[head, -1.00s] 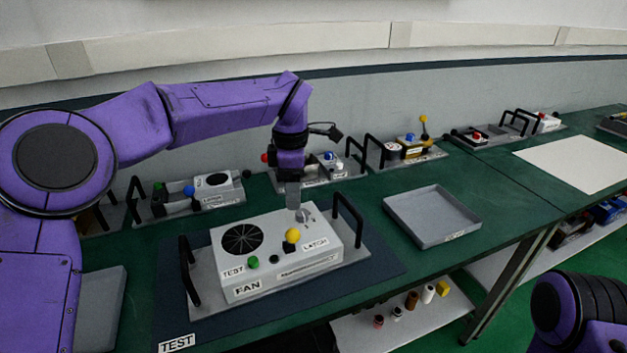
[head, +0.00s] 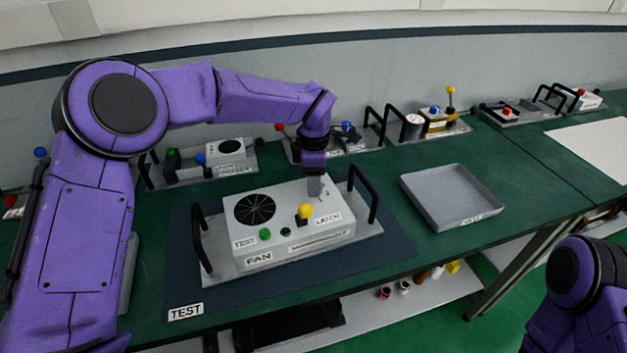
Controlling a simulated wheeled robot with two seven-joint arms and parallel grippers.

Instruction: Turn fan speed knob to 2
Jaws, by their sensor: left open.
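The white fan box (head: 283,226) sits on a grey plate with black handles, on the dark TEST mat (head: 200,290). Its top carries a round black fan grille (head: 255,209), a yellow knob (head: 305,211), a green button (head: 265,233) and a dark button. Printed marks, one like a 2, show at the back right of the top. My left gripper (head: 314,190) points down at that back right corner. It is open, and its fingers hide the fan speed knob. I cannot tell whether they touch it. My right arm shows at the lower right, its gripper out of view.
A grey empty tray (head: 450,197) lies right of the mat. Other units with handles and knobs (head: 222,155) line the back of the green table. A shelf below holds small bottles (head: 404,287). Black handles (head: 363,192) rise beside the fan box.

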